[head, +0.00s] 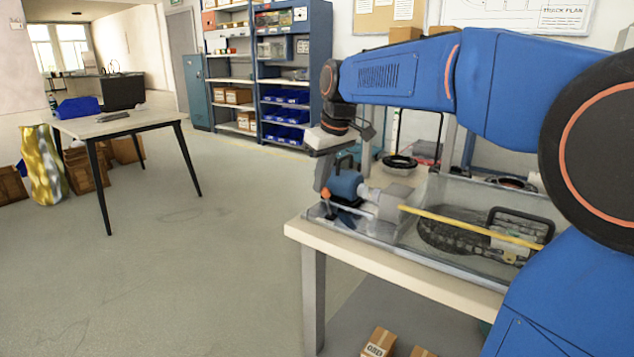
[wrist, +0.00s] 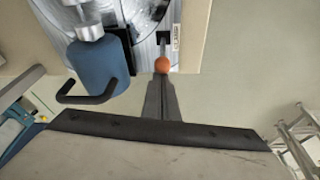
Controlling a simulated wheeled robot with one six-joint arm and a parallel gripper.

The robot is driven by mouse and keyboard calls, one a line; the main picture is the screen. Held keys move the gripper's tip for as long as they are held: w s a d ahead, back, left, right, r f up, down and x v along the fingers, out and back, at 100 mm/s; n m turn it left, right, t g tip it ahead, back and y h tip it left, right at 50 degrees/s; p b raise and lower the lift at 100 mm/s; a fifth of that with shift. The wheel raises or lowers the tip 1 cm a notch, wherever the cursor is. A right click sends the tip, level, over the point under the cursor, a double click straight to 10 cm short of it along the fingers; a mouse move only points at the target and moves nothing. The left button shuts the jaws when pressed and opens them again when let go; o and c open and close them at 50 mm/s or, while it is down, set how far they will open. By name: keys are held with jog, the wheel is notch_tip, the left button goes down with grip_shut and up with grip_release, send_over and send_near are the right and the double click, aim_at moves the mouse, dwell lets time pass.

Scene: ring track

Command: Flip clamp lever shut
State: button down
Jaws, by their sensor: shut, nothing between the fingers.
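The clamp lever shows as an orange ball knob (wrist: 162,65) on a thin dark stem in the wrist view, at the edge of the metal bed. The same knob (head: 326,192) shows small in the head view, at the near left end of the machine. My gripper (wrist: 161,84) is shut and empty. Its fingertips are right at the knob in the wrist view; I cannot tell whether they touch it. In the head view my gripper (head: 321,182) points down just above the knob. The lever's pivot is hard to make out.
A blue motor (wrist: 97,66) with a black handle (wrist: 88,98) stands close to the left of my fingers. A clear-walled enclosure with a yellow bar (head: 470,226) covers a track on the bench (head: 370,262). Open floor (head: 200,260) lies to the left.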

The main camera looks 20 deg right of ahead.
jog(key=shift+s+d+r+t+y, duration=0.15)
jog(key=shift+s+d+t+y, duration=0.25)
jog(key=shift+s+t, duration=0.15)
jog(key=shift+s+d+r+t+y, duration=0.15)
jog(key=shift+s+d+t+y, duration=0.15)
jog(key=shift+s+d+t, duration=0.15)
jog(key=shift+s+d+t+y, duration=0.35)
jog(key=shift+s+t+y, duration=0.15)
jog(key=shift+s+t, duration=0.15)
jog(key=shift+s+d+t+y, duration=0.35)
jog(key=shift+s+t+y, duration=0.15)
jog(key=shift+t, duration=0.25)
jog(key=shift+s+d+f, duration=0.3)
jog(key=shift+s+d, duration=0.15)
jog(key=shift+s, duration=0.2)
jog(key=shift+s+d+f, duration=0.1)
jog(key=shift+s+f, duration=0.05)
jog(key=shift+f, duration=0.05)
jog(key=shift+s+f, duration=0.1)
jog(key=shift+f, duration=0.05)
